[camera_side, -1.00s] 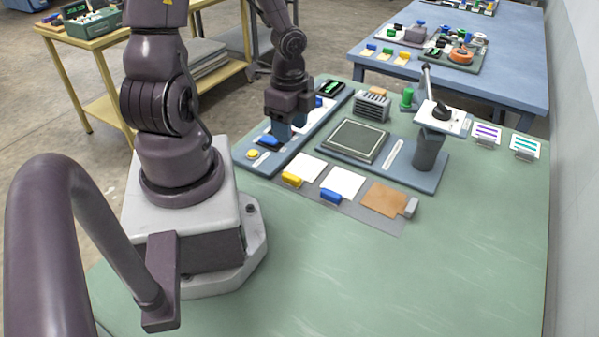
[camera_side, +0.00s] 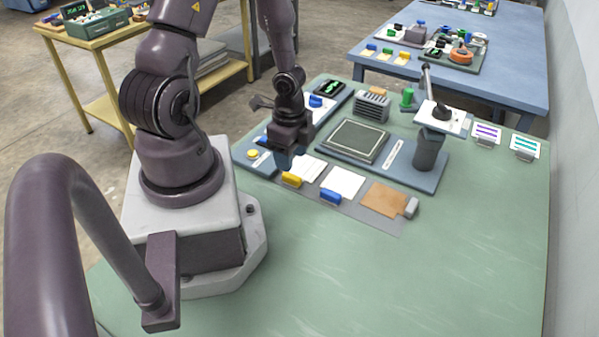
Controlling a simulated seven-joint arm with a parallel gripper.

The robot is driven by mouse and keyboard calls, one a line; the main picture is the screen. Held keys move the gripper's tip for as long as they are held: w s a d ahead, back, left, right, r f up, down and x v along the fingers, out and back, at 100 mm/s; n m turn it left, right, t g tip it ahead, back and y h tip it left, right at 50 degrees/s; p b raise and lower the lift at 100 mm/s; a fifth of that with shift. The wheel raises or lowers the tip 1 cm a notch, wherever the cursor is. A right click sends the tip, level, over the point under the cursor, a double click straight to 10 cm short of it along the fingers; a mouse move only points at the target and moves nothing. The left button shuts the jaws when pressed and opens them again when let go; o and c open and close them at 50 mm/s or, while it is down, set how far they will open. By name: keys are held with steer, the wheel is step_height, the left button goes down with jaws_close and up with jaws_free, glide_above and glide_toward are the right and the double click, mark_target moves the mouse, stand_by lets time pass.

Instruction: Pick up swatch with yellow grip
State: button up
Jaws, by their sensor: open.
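The swatch with the yellow grip lies on a grey strip; its white sheet (camera_side: 308,167) is partly hidden and its yellow grip (camera_side: 292,180) faces the front. My gripper (camera_side: 283,164) is open and empty, pointing down just behind and to the left of the yellow grip, over the front edge of the blue control panel (camera_side: 243,157). It looks apart from the swatch, but its exact height is hard to tell.
Beside it lie a white swatch with a blue grip (camera_side: 330,197) and a tan swatch with a grey grip (camera_side: 411,207). Behind are a dark square plate (camera_side: 357,140) and a dark post (camera_side: 428,152). The green table front (camera_side: 380,280) is clear.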

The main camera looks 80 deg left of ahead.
mark_target(292, 175)
steer(key=shift+d+f, duration=0.2)
steer(key=shift+f, duration=0.4)
steer(key=shift+d+f, duration=0.2)
steer(key=shift+f, duration=0.4)
steer(key=shift+a+f, duration=0.1)
steer(key=shift+f, duration=1.25)
jaws_close()
